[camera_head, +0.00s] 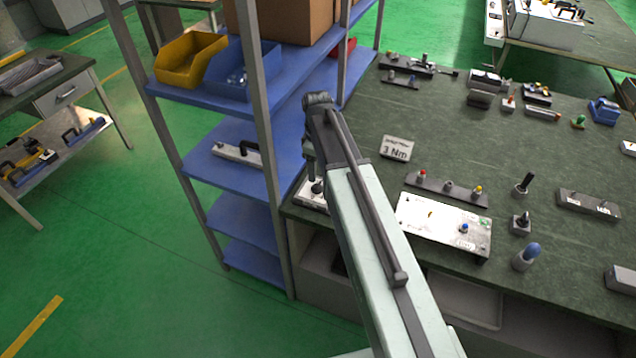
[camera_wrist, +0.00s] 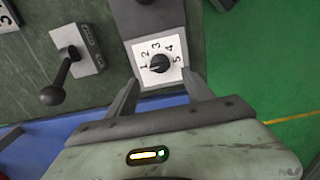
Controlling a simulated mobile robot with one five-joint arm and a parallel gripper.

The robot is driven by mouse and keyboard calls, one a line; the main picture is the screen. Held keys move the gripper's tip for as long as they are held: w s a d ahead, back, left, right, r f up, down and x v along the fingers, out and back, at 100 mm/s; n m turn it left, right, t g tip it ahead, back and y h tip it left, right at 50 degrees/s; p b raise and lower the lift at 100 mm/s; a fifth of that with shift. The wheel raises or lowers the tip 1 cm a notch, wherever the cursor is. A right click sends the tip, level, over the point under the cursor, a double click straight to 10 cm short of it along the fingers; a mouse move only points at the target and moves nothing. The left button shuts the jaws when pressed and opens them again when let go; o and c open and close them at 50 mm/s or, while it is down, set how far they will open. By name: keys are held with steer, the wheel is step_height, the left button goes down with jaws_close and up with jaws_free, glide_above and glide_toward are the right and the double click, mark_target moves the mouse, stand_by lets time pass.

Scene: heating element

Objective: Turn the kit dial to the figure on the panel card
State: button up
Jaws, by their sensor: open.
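The dial (camera_wrist: 159,63) is a black round knob on a white square plate with the figures 1 to 5 around it, in the wrist view. The plate sits on a grey block. I cannot tell for sure which figure the knob points at. My gripper (camera_wrist: 160,95) is open, its two fingers standing either side of the plate's near edge, with the knob just beyond their tips. Nothing is between the fingers. In the head view my arm hides the dial and gripper.
A black ball-ended lever (camera_wrist: 60,78) stands left of the dial. On the bench (camera_head: 400,110) are a white panel (camera_head: 430,228), a blue-topped knob (camera_head: 527,256) and several small fittings. A blue shelf rack (camera_head: 225,150) stands close on the left.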

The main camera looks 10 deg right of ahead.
mark_target(317, 184)
step_height(317, 184, down, 7)
steer(key=b, duration=0.6)
steer(key=shift+r, duration=0.1)
jaws_close()
